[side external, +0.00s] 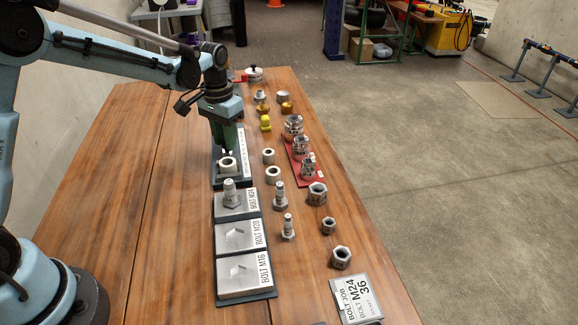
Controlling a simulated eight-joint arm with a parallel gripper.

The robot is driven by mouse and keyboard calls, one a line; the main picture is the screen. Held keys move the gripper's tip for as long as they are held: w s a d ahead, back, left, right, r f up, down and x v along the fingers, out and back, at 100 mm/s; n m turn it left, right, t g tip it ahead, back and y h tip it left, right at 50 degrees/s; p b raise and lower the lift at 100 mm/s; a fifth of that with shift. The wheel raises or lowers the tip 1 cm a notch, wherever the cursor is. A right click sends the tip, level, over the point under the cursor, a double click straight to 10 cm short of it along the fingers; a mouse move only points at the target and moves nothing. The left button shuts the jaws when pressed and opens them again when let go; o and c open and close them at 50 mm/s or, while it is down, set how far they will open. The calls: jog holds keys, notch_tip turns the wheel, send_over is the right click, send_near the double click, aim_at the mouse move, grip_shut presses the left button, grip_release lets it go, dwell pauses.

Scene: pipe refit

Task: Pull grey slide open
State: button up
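My gripper (227,151) points down at the back middle of the wooden table. It is over a dark-framed block with a pale grey top (241,175), which carries a grey ring (228,164). The gripper is at or just above the ring; I cannot tell whether it touches. Its fingers are small and partly merged with the block behind, so their opening is unclear. No part is clearly recognisable as the grey slide; it may belong to this block, partly hidden by my gripper.
In front is a tray of plates labelled BOLT M24, M20, M16 (241,268), with a bolt (230,192) upright on the rear plate. Right stand loose bolts, nuts (341,258), a red rack (301,170) and a BOLT JOB card (356,298).

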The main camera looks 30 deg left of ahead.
grip_shut()
jog(key=shift+w+a, duration=0.95)
jog(key=shift+o, duration=2.3)
grip_release()
notch_tip(320, 180, up, 12)
jog(key=shift+r, duration=0.1)
